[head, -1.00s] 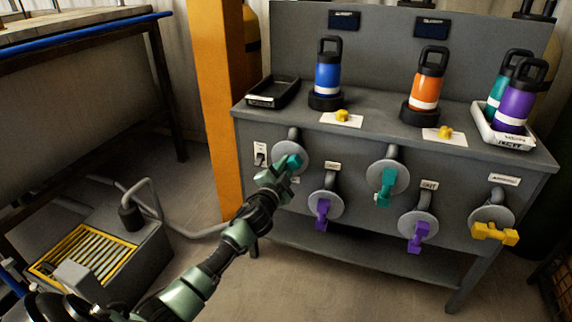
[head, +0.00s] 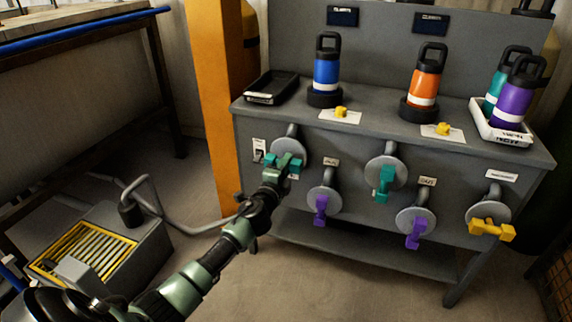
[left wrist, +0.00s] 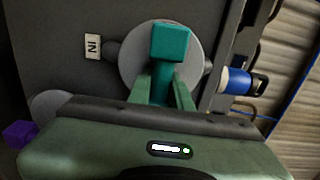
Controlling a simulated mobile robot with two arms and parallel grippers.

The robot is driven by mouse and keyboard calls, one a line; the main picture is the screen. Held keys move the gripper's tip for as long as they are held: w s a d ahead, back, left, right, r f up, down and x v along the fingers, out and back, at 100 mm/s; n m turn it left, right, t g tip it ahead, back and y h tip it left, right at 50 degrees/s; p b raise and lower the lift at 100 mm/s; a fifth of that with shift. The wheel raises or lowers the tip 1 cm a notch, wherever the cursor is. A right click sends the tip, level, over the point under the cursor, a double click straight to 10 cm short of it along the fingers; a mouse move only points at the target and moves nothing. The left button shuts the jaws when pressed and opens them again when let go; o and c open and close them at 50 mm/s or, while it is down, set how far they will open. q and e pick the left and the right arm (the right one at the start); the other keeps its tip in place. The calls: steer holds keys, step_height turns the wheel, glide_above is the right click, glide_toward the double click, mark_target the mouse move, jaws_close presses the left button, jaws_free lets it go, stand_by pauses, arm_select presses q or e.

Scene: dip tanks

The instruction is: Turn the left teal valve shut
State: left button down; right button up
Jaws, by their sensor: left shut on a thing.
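The left teal valve (head: 295,163) is on the front of the grey bench, below the blue bottle. Its handle lies roughly level across its round grey plate (head: 288,143), partly hidden by my gripper. My left gripper (head: 279,172) is at the handle and shut on it. In the left wrist view the teal handle (left wrist: 170,43) stands out between the two green fingers of my left gripper (left wrist: 164,88), with the grey plate behind it. My right gripper is not in view.
A second teal valve (head: 385,182) hangs down to the right. Purple valves (head: 321,209) (head: 416,232) sit lower, and a yellow valve (head: 491,229) is at far right. An orange post (head: 213,110) stands left of the bench (head: 375,140). The floor in front is clear.

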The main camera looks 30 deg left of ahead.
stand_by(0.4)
arm_select(q)
steer(key=c, duration=1.3)
jaws_free()
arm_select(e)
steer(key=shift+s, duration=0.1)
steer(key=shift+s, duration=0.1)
arm_select(q)
steer(key=shift+s+d+f, duration=0.1)
steer(key=shift+s+d, duration=0.05)
steer(key=shift+s, duration=0.3)
steer(key=p+v, duration=0.1)
steer(key=v, duration=0.6)
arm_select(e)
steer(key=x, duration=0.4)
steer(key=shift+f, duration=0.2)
